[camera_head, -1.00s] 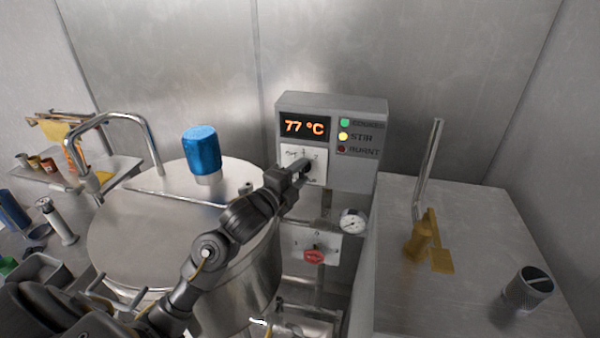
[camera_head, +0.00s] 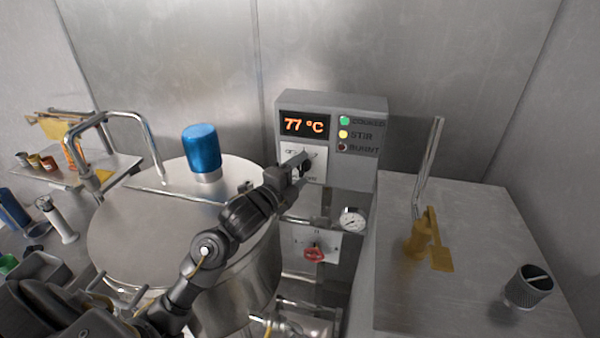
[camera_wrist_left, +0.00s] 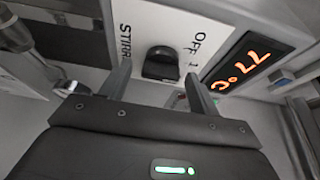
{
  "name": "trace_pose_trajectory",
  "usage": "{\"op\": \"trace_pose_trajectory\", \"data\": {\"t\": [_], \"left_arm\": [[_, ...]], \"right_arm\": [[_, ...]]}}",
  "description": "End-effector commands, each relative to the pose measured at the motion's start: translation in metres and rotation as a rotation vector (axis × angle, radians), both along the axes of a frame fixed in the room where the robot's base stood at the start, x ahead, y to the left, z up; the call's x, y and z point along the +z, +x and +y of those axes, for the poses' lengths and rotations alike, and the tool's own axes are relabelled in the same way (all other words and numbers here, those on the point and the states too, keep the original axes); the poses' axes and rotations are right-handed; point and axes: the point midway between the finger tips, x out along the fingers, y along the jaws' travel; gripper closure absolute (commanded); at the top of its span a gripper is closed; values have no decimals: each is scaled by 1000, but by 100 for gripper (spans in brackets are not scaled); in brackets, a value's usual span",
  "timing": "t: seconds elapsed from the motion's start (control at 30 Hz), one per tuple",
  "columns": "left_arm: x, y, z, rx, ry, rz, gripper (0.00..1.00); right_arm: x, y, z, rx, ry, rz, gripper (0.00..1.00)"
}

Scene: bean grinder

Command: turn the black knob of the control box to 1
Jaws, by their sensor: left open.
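The grey control box (camera_head: 360,175) stands against the back wall and its display reads 77 °C. Its black knob (camera_head: 307,166) sits on a white label plate below the display and is partly covered by my left gripper (camera_head: 299,165). In the left wrist view the knob (camera_wrist_left: 162,63) shows just beyond the two fingertips of my open left gripper (camera_wrist_left: 157,72), roughly between them. No grip on it shows. The plate beside the knob reads OFF and 1, with STIRR on another side. The knob's exact setting is hard to tell. My right gripper is not in view.
A lidded steel kettle (camera_head: 130,235) with a blue motor (camera_head: 202,148) stands under my left arm. Below the box are a red knob (camera_head: 314,254) and a round gauge (camera_head: 352,220). A steel cabinet (camera_head: 470,270) with a yellow lever (camera_head: 430,240) fills the right.

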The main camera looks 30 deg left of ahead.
Motion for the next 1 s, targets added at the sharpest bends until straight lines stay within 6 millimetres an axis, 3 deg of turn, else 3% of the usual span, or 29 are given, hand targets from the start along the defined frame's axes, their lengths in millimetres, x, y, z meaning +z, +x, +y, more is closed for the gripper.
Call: {"op": "trace_pose_trajectory", "data": {"t": [0.17, 0.43, 0.47, 0.63, 1.0], "left_arm": [[-4, -22, 3, 0, 4, 0, 38], [-4, -79, 11, -2, 6, 0, 38], [-1, -84, 11, -1, 2, 3, 38], [2, -98, 13, -1, -3, 5, 38], [0, -105, 15, 0, 1, 1, 38]], "right_arm": [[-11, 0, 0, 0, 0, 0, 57], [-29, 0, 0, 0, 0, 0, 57], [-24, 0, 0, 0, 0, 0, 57], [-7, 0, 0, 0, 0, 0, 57], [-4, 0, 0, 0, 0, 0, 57]]}}
